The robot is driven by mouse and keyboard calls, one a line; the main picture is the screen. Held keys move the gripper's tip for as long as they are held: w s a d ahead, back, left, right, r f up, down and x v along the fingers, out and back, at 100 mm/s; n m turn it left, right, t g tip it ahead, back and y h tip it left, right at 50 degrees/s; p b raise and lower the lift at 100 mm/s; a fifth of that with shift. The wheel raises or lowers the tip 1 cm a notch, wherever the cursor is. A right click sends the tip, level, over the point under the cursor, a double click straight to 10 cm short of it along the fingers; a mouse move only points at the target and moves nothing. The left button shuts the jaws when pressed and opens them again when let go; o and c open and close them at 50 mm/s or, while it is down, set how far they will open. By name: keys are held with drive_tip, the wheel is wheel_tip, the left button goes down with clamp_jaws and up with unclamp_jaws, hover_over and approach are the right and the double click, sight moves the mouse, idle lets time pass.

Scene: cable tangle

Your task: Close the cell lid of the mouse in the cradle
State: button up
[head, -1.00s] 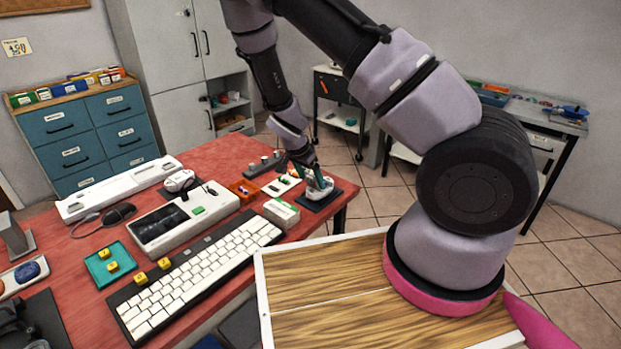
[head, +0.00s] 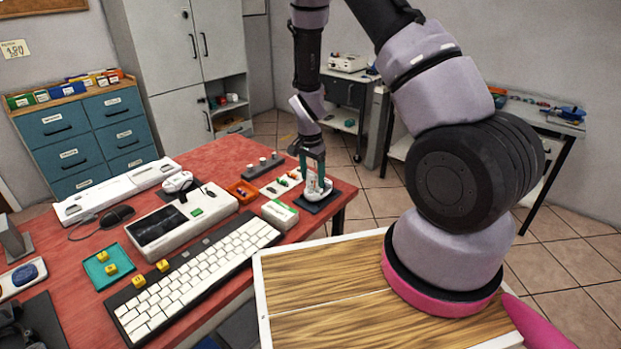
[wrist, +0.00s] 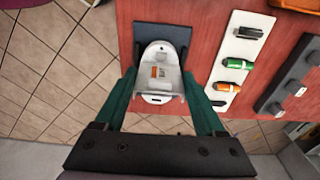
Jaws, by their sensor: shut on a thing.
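The white mouse (wrist: 160,62) sits in its dark cradle (wrist: 147,31) at the table's right end. In the head view the mouse (head: 316,192) is partly covered by my gripper. An open cell bay with a small orange-brown part shows in its upturned face. A pale piece with a dark slot (wrist: 158,98) lies at the end nearer my palm; I cannot tell if it is the lid. My gripper (wrist: 160,78) points down, its green fingers on both sides of the mouse and closed on it. Whether they press on the body or the lid is hidden.
A white strip with several small cells (wrist: 232,64) lies right of the cradle. A dark block with grey knobs (wrist: 287,80) stands beyond it. An orange tray (head: 241,190) and a green-white box (head: 280,214) are near. The table edge is close to the cradle's left in the wrist view.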

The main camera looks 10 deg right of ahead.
sight(313, 191)
drive_tip(key=g+y, duration=0.1)
drive_tip(key=w+d+g+y, duration=0.1)
drive_tip(key=y, duration=0.1)
drive_tip(key=shift+w+d+f, duration=0.1)
drive_tip(key=shift+d, duration=0.2)
drive_tip(key=g+y, duration=0.1)
drive_tip(key=w+d+f+g+y, duration=0.1)
drive_tip(key=y, duration=0.1)
drive_tip(key=shift+d, duration=0.15)
drive_tip(key=g+y, duration=0.1)
drive_tip(key=f+g+y, duration=0.1)
drive_tip(key=d+g+y, duration=0.1)
drive_tip(key=shift+w+f+y, duration=0.25)
drive_tip(key=shift+w+y, duration=0.05)
drive_tip(key=shift+w, duration=0.05)
drive_tip(key=shift+w+d+f+g+y, duration=0.15)
drive_tip(key=shift+f+g+y, duration=0.35)
drive_tip(key=shift+y, duration=0.3)
drive_tip(key=shift+w+d+f+g+y, duration=0.15)
drive_tip(key=shift+f+g+y, duration=0.2)
drive_tip(key=shift+g+y, duration=0.35)
drive_tip(key=shift+s, duration=0.15)
drive_tip(key=o, duration=1.3)
drive_tip(key=shift+o, duration=0.2)
drive_tip(key=v, duration=1)
drive_tip(key=shift+w+d, duration=0.25)
drive_tip(key=shift+d, duration=0.1)
